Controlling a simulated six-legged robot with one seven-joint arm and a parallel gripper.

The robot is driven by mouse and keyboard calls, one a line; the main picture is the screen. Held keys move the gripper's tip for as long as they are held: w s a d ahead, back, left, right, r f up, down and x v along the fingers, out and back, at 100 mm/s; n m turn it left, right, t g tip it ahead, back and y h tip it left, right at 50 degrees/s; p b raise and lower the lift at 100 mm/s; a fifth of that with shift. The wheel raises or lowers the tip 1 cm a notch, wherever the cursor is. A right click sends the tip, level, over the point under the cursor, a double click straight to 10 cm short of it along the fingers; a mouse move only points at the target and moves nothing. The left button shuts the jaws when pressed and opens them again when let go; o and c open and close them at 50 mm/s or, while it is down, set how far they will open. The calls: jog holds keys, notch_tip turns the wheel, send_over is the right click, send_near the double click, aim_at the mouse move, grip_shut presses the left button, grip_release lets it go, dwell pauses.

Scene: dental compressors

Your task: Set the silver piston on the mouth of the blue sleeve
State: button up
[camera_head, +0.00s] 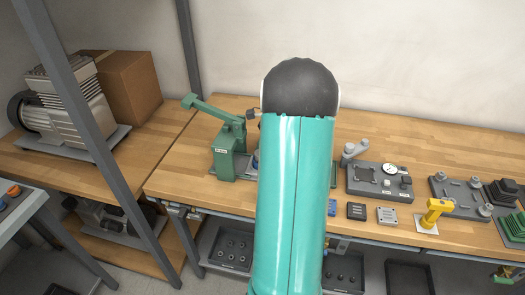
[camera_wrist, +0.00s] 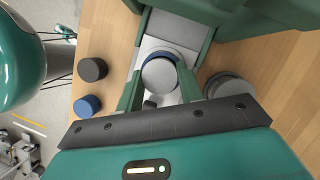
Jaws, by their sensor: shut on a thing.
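In the wrist view, my gripper (camera_wrist: 160,80) has its two green fingers closed on the silver piston (camera_wrist: 159,75), a round pale disc seen from above. A thin blue arc, the rim of the blue sleeve (camera_wrist: 160,54), shows just beyond the piston's far edge. The piston covers most of the sleeve. I cannot tell whether the piston touches the rim or hovers over it. In the head view my arm hides the gripper and piston; a sliver of blue shows beside the green press (camera_head: 231,160).
The green press body stands close beyond the sleeve. A black cylinder (camera_wrist: 92,69) and a blue cylinder (camera_wrist: 87,106) stand left on the wood bench. A grey round part (camera_wrist: 226,85) is close on the right. A fixture plate with a gauge (camera_head: 380,180) lies right of my arm.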

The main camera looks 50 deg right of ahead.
jog(key=shift+f, duration=0.1)
jog(key=o, duration=1.5)
jog(key=shift+r, duration=3.55)
jog(key=shift+s, duration=0.1)
